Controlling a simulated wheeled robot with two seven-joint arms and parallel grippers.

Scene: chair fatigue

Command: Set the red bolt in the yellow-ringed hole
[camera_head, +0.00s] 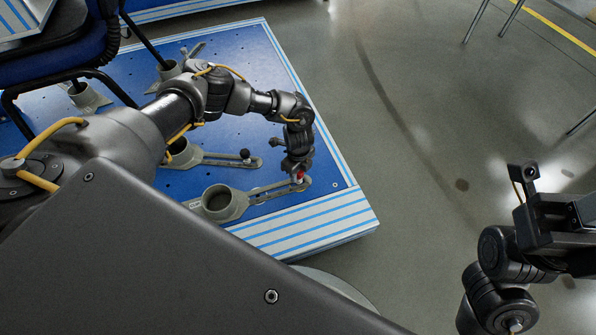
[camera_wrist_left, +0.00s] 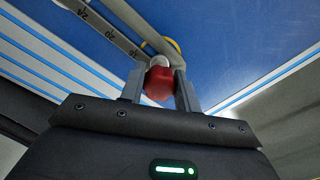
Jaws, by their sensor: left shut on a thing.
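My left gripper (camera_head: 297,168) is shut on the red bolt (camera_head: 301,175), low over the outer end of the grey slotted arm of the front clamp (camera_head: 222,203). In the left wrist view the red bolt (camera_wrist_left: 158,86) sits between the two fingers, its pale tip pointing at the slotted grey arm (camera_wrist_left: 120,32). A bit of the yellow ring (camera_wrist_left: 176,46) shows just behind the bolt, partly hidden by the arm and finger. I cannot tell whether the bolt tip is in the hole. My right gripper (camera_head: 530,172) is at the right edge, its fingers unclear.
The blue platform (camera_head: 325,150) with striped edges carries a second clamp (camera_head: 190,158) with a black knob (camera_head: 245,155), just behind the front one. A blue chair (camera_head: 65,50) stands at the upper left.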

